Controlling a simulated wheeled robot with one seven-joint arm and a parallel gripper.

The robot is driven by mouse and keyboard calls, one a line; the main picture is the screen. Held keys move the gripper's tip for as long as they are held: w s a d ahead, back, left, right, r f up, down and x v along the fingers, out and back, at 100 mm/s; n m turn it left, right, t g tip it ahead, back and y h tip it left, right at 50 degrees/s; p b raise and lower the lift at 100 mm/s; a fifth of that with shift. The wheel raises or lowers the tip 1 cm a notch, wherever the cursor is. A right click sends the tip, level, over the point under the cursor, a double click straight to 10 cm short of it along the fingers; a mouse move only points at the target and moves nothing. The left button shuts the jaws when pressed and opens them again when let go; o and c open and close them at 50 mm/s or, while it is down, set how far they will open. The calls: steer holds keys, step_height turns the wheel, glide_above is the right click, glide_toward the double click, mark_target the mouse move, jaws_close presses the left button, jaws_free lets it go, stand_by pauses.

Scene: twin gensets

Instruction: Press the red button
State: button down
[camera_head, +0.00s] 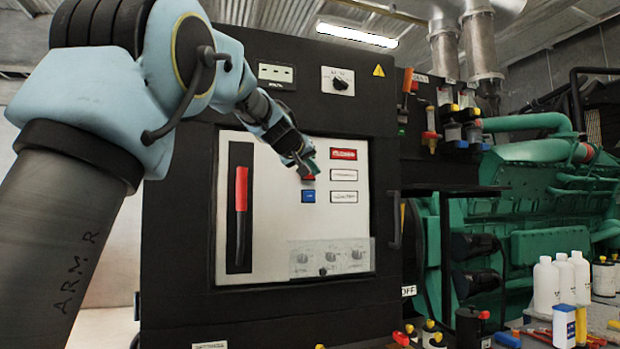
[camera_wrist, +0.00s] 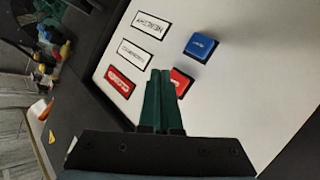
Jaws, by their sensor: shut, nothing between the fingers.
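The red button (camera_wrist: 181,82) sits on the pale panel (camera_wrist: 230,100) of the black cabinet. In the wrist view it is partly hidden behind the right side of my gripper's green fingers. In the head view only a sliver of the red button (camera_head: 308,178) shows just below my fingertips. My gripper (camera_head: 306,166) is shut and empty; its fingers also show in the wrist view (camera_wrist: 160,80). The tips are at or just in front of the panel beside the red button; I cannot tell whether they touch it.
A blue button (camera_head: 308,196) is just below the red one. White labels and a red label (camera_head: 343,154) lie to the right. A red-handled lever (camera_head: 241,190) is at the left, and a clear cover (camera_head: 331,258) over knobs is below. Bottles (camera_head: 546,285) stand at lower right.

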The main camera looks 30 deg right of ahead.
steer(key=shift+w+d, duration=0.1)
steer(key=shift+w, duration=0.5)
stand_by(1.6)
steer(key=shift+w, duration=0.4)
steer(key=shift+w, duration=0.5)
stand_by(0.6)
steer(key=shift+s, duration=0.15)
stand_by(0.3)
steer(key=shift+s+b, duration=0.3)
steer(key=shift+s, duration=0.45)
steer(key=shift+s, duration=0.1)
steer(key=s, duration=0.4)
steer(key=shift+s+a, duration=0.35)
steer(key=shift+s, duration=0.05)
